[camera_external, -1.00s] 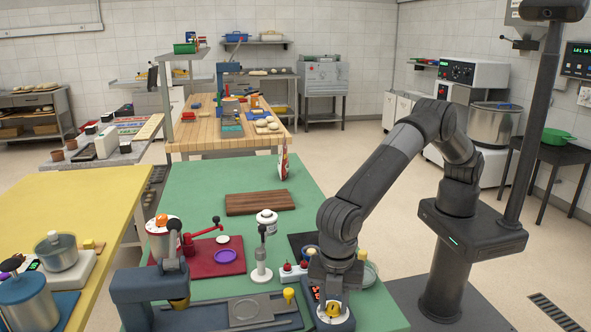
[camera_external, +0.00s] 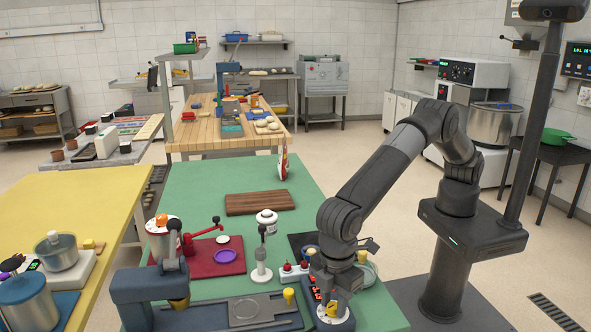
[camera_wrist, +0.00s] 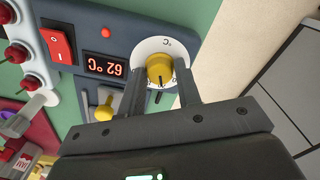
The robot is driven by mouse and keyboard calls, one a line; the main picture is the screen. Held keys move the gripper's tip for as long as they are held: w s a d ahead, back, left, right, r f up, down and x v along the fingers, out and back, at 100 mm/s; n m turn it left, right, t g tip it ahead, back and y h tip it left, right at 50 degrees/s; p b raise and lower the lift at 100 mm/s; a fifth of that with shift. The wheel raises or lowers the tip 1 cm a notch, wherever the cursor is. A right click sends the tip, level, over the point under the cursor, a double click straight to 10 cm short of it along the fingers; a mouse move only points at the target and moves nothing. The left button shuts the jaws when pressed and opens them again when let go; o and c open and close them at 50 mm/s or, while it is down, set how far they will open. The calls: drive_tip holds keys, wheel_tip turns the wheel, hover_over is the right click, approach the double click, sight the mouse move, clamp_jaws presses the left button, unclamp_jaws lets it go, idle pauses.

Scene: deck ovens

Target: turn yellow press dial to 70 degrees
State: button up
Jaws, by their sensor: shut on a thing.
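The yellow press dial (camera_wrist: 160,69) is a round knob on a white scale disc at the end of a blue control panel (camera_wrist: 88,20). My gripper (camera_wrist: 156,85) is shut on the dial, with one finger on either side of it. A red-lit temperature display (camera_wrist: 105,67) beside the dial appears upside down; I cannot read its digits for certain. In the external view my gripper (camera_external: 332,297) points down at the dial (camera_external: 331,310), at the front right of the green table (camera_external: 190,190).
A red rocker switch (camera_wrist: 58,42) and a yellow-knobbed lever (camera_wrist: 105,108) are on the panel near my fingers. A blue press (camera_external: 150,290) stands to the left.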

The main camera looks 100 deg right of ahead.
sight(333, 305)
drive_tip(key=shift+m, duration=0.3)
drive_tip(key=o, duration=1)
drive_tip(key=shift+c, duration=0.2)
wheel_tip(333, 305, up, 11)
idle(0.3)
